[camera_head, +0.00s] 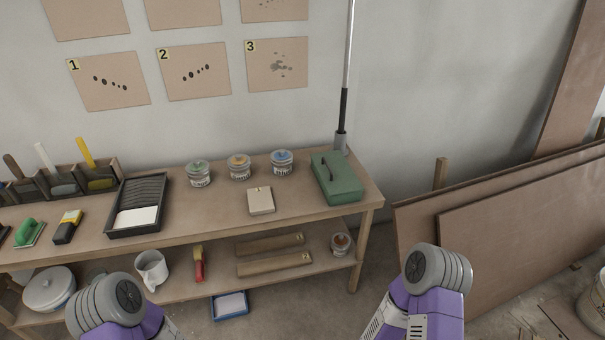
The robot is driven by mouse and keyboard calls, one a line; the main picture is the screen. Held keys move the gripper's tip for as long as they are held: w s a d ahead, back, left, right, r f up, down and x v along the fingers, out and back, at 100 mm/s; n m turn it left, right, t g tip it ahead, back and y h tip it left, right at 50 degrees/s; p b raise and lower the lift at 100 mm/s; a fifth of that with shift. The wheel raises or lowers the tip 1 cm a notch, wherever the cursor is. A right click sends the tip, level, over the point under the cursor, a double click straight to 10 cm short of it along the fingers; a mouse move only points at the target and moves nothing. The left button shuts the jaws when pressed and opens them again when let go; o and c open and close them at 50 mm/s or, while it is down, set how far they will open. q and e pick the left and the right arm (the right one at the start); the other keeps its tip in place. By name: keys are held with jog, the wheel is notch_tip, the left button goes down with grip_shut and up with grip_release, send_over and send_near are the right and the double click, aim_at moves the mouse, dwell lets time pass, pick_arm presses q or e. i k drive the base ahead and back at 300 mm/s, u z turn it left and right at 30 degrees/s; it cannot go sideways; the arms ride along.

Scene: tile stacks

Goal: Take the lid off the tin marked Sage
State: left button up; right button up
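Three small tins stand in a row at the back of the workbench: a tin with a green-marked lid (198,175), one with a yellow-orange-marked lid (239,168) and one with a blue-marked lid (282,164). All three look upright with lids on. Their labels are too small to read, so I cannot tell which is marked Sage. Another tin with a brownish top (341,244) stands on the lower shelf at the right. My two arms show at the bottom, in front of the bench, but neither gripper is in view.
The workbench (215,211) holds a black paint tray (153,187), a beige block (261,201) in front of the tins and a green case (337,178) at the right. A pole (343,110) stands behind. Brown boards (520,225) lean at the right.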

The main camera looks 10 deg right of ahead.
aim_at(195, 168)
jog(key=z, duration=2.85)
jog(key=i, duration=0.6)
jog(key=u, duration=4.1)
jog(key=i, duration=0.55)
jog(key=z, duration=0.05)
